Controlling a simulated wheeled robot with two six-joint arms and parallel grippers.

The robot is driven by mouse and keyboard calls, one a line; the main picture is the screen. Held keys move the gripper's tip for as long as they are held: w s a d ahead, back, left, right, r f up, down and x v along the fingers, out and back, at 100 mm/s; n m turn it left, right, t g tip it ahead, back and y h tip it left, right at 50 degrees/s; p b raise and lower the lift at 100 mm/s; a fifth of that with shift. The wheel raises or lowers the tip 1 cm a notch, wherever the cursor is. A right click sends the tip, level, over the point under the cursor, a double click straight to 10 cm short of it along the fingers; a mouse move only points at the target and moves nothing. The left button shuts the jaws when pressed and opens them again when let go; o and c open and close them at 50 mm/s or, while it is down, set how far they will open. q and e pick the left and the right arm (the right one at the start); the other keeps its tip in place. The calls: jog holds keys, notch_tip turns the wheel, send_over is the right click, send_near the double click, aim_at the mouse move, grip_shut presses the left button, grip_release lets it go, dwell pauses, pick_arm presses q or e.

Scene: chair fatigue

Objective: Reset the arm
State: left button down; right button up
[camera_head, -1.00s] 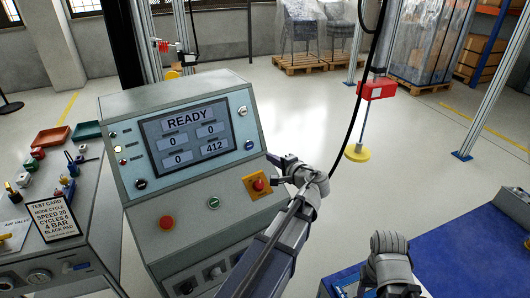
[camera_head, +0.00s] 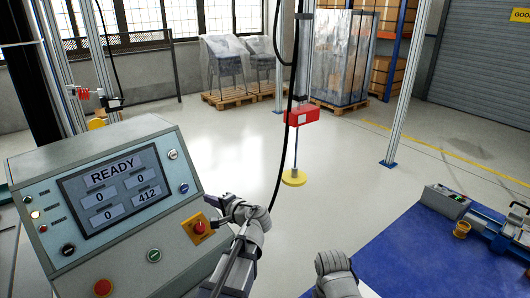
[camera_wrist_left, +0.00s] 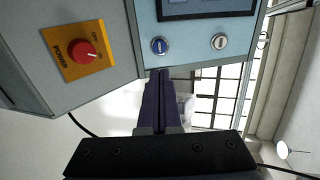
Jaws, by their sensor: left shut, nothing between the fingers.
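My left gripper (camera_head: 226,208) is beside the right edge of the grey control console (camera_head: 110,215), near its red power knob (camera_head: 199,227) on an orange plate. In the left wrist view, the fingers of my left gripper (camera_wrist_left: 160,75) are shut together and empty. Their tips are close to the console's edge, to the right of the power knob (camera_wrist_left: 85,53). The console screen (camera_head: 115,190) reads READY, with zeros and 412. My right arm's wrist (camera_head: 335,275) shows at the bottom; its fingers do not show.
A red actuator box (camera_head: 301,116) hangs on a rod with a yellow pad (camera_head: 294,178) beyond my grippers. A blue bench (camera_head: 425,250) fills the lower right, with a small grey box (camera_head: 444,201) on it. Open floor lies between console and bench.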

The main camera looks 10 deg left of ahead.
pick_arm(q)
jog(key=s+d+f+n+g+h+p, duration=0.1)
jog(key=s+d+f+g+h, duration=0.2)
jog(key=s+d+f+h, duration=0.3)
jog(key=s+d+f+g+h+p, duration=0.1)
jog(key=s+d+f+g+h, duration=0.3)
jog(key=s+d, duration=1.1)
jog(key=d+f+h, duration=0.2)
jog(key=d+f, duration=0.2)
jog(key=d, duration=0.3)
jog(key=shift+d+n+g+p, duration=0.15)
jog(key=shift+n+g+p, duration=0.15)
jog(key=shift+n, duration=0.1)
